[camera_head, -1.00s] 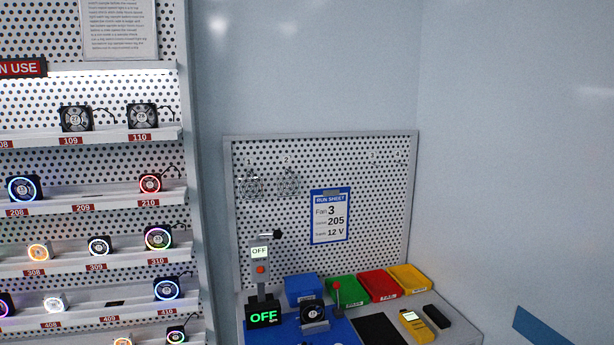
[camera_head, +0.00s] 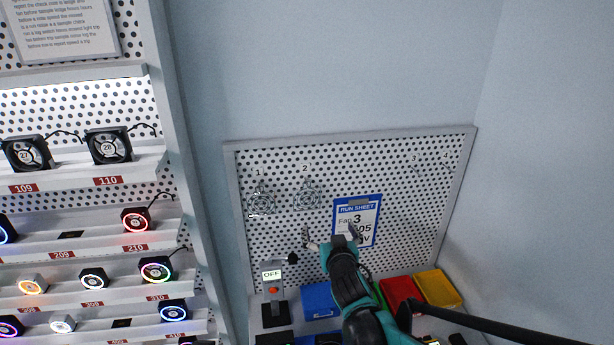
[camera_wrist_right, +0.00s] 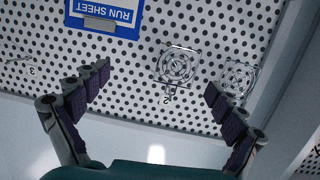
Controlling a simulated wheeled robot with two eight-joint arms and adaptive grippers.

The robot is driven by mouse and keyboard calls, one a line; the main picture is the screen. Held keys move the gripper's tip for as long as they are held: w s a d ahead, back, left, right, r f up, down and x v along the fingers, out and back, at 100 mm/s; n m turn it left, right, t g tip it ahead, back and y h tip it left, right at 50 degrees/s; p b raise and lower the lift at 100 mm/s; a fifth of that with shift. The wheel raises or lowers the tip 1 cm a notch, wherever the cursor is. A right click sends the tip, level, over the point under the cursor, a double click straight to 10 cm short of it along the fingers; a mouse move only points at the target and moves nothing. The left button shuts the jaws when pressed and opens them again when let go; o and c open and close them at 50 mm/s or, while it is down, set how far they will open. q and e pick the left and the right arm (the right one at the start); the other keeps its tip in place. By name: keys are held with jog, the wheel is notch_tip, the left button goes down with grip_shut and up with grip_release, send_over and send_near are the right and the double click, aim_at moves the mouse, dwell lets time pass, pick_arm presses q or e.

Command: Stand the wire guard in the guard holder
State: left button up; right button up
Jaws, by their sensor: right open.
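Two square wire guards hang on the pegboard (camera_head: 400,165). One guard (camera_head: 261,203) hangs under number 1 and the other guard (camera_head: 308,195) under number 2. My right gripper (camera_head: 330,238) is open and empty, in front of the board, below guard 2 and overlapping the run sheet's lower left. In the wrist view, which is turned upside down, guard 2 (camera_wrist_right: 177,66) shows between the spread fingers (camera_wrist_right: 156,85), beyond the fingertips, and guard 1 (camera_wrist_right: 238,77) lies to its right. I cannot make out the guard holder. My left gripper is not in view.
The run sheet (camera_head: 369,212) is on the board; the spots under 3 and 4 look empty. Blue (camera_head: 319,300), red (camera_head: 400,291) and yellow (camera_head: 437,289) bins stand below, beside a tester reading OFF (camera_head: 271,276). Fan shelves (camera_head: 80,190) fill the left. My arm hides some bench.

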aim_at(307, 197)
jog(key=shift+n+t+y, duration=0.3)
jog(key=shift+t+y, duration=0.1)
jog(key=shift+y, duration=0.2)
jog(key=w+a, duration=0.1)
jog(key=w, duration=0.2)
jog(key=w+a, duration=0.2)
jog(key=w, duration=0.2)
jog(key=w+a+r+p, duration=0.1)
jog(key=w+a, duration=0.1)
jog(key=w, duration=0.2)
jog(key=shift+a+r, duration=0.1)
jog(key=shift+a, duration=0.15)
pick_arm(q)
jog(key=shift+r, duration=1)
pick_arm(e)
jog(key=shift+x, duration=1.05)
jog(key=shift+w, duration=0.1)
jog(key=c, duration=0.9)
jog(key=shift+r, duration=0.1)
jog(key=shift+c, duration=0.2)
jog(key=shift+r, duration=0.1)
